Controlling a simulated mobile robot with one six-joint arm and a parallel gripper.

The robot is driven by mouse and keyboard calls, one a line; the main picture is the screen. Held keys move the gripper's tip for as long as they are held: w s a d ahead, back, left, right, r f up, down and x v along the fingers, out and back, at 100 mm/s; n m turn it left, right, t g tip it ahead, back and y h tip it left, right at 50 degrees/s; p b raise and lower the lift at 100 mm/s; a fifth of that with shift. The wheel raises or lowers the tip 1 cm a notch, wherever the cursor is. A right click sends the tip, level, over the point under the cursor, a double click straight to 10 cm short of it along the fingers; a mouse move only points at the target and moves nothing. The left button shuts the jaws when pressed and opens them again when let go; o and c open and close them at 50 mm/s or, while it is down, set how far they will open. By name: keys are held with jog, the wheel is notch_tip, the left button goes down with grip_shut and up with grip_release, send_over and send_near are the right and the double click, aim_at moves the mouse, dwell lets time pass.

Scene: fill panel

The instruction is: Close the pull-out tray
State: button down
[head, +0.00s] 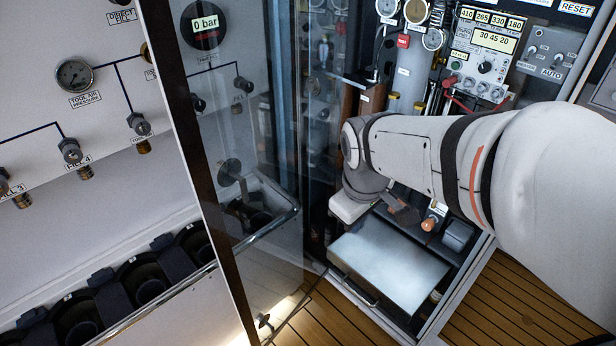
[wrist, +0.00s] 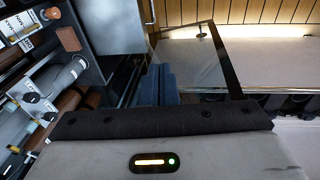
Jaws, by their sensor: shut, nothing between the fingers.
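The pull-out tray (head: 390,262) is a flat, light metal surface low in the cabinet. It stands out toward the wooden floor, with a bar handle (head: 358,290) along its front edge. In the wrist view the tray (wrist: 116,28) is at the upper left. My gripper (wrist: 158,78) shows there as dark blue fingers, shut and empty, to the lower right of the tray.
A glass door (head: 250,180) with a dark frame stands open left of the tray. Gauges and a control panel (head: 485,50) are behind my arm. An orange-capped item (head: 430,222) and a grey box (head: 457,236) sit behind the tray. Wooden floor (head: 335,320) lies in front.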

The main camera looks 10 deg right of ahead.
jog(key=w+a+f+n+h+b, duration=0.1)
jog(key=w+a+f+n+b, duration=0.1)
jog(key=w+f+n+b, duration=0.55)
jog(key=w+a+f+n+b, duration=0.2)
jog(key=f+n+b, duration=0.25)
jog(key=f, duration=0.55)
jog(key=w+a+f+n+h+b, duration=0.1)
jog(key=w+a+f+n+b, duration=0.1)
jog(key=w+f+n+b, duration=0.5)
jog(key=d+b+x, duration=0.2)
jog(key=b+x, duration=0.1)
jog(key=x, duration=0.8)
jog(key=shift+d+m+g, duration=0.2)
jog(key=shift+m+g, duration=0.1)
jog(key=shift+m, duration=0.1)
jog(key=shift+f, duration=0.1)
